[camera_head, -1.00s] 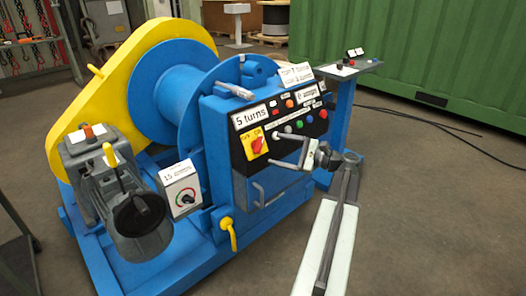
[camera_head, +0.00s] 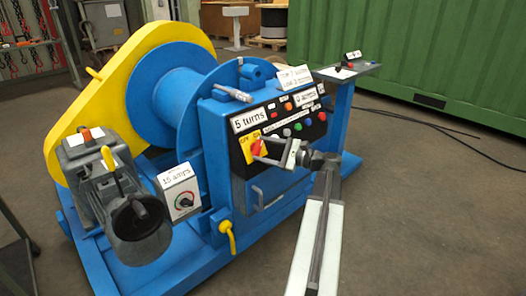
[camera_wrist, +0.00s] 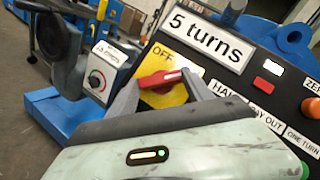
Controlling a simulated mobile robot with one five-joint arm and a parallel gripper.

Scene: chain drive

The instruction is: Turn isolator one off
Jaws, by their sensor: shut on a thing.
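The isolator is a red rotary handle (camera_wrist: 160,78) on a yellow plate (camera_wrist: 167,98), at the left of the black control panel. The wrist view shows the word OFF on the plate, above and left of the handle; the rest of its lettering is hidden. In the wrist view the handle lies nearly level, slightly tilted. My gripper (camera_wrist: 162,84) has one finger on each side of the handle and is shut on it. In the head view my gripper (camera_head: 258,148) reaches the panel from the right and partly covers the red handle and yellow plate (camera_head: 245,142).
A "5 turns" label (camera_wrist: 207,38) sits above the isolator. Lamps and buttons (camera_head: 298,127) are to its right. A blue handle bar (camera_head: 257,198) is below. The 15 amps dial box (camera_head: 180,192) and grey motor (camera_head: 137,228) stand left.

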